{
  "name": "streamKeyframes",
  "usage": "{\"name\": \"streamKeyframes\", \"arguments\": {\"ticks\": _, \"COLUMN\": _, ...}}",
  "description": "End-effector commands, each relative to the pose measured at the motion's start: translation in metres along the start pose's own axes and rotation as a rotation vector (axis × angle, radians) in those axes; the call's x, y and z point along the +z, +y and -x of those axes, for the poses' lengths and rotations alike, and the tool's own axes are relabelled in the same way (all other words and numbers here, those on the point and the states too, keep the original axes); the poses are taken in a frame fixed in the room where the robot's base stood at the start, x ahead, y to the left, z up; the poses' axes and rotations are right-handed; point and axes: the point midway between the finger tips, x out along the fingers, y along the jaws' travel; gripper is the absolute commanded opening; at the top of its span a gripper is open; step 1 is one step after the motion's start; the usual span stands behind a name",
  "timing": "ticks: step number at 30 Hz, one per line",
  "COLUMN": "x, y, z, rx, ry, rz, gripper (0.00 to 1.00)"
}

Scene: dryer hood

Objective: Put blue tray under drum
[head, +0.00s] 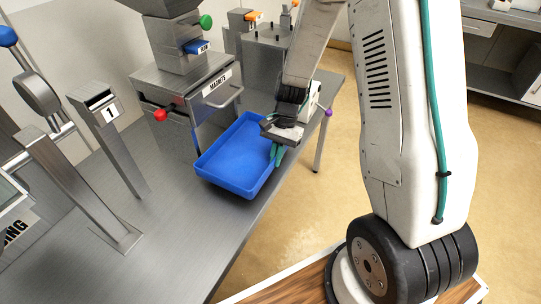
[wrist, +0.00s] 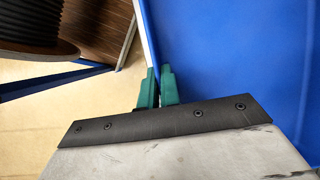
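The blue tray (head: 232,160) is an empty, shallow rectangular tray at the right edge of the metal table, in front of the grey cabinet labelled "MAGNETS". My gripper (head: 278,152) is at the tray's right-hand wall, with its green fingers pointing down. In the wrist view, the fingers (wrist: 158,88) are close together on either side of the thin tray wall, and the blue tray floor (wrist: 235,60) fills the right side. The gripper looks shut on this wall. I cannot tell whether the tray rests fully on the table. No drum is clearly recognisable.
The "MAGNETS" cabinet (head: 218,92) has a front handle and a red knob (head: 160,115). A metal post marked "1" (head: 112,130) and a slanted post (head: 75,185) stand at left. The front tabletop (head: 170,245) is clear. Floor lies right of the table.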

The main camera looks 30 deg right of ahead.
Motion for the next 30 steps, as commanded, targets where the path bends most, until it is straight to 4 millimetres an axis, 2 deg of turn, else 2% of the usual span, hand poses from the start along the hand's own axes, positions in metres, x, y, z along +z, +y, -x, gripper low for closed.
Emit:
{"name": "streamKeyframes", "arguments": {"ticks": 6, "x": -0.006, "y": -0.005, "z": -0.001, "rx": 0.001, "ry": 0.000, "rz": 0.001, "gripper": 0.00}}
{"name": "streamKeyframes", "arguments": {"ticks": 12, "x": -0.017, "y": -0.004, "z": -0.031, "rx": 0.002, "ry": -0.001, "rz": 0.002, "gripper": 0.00}}
{"name": "streamKeyframes", "arguments": {"ticks": 23, "x": -0.018, "y": -0.005, "z": -0.035, "rx": 0.002, "ry": 0.000, "rz": 0.005, "gripper": 0.00}}
{"name": "streamKeyframes", "arguments": {"ticks": 26, "x": -0.018, "y": -0.005, "z": -0.035, "rx": 0.002, "ry": 0.000, "rz": 0.005, "gripper": 0.24}}
{"name": "streamKeyframes", "arguments": {"ticks": 30, "x": -0.018, "y": -0.005, "z": -0.035, "rx": 0.002, "ry": 0.000, "rz": 0.005, "gripper": 0.26}}
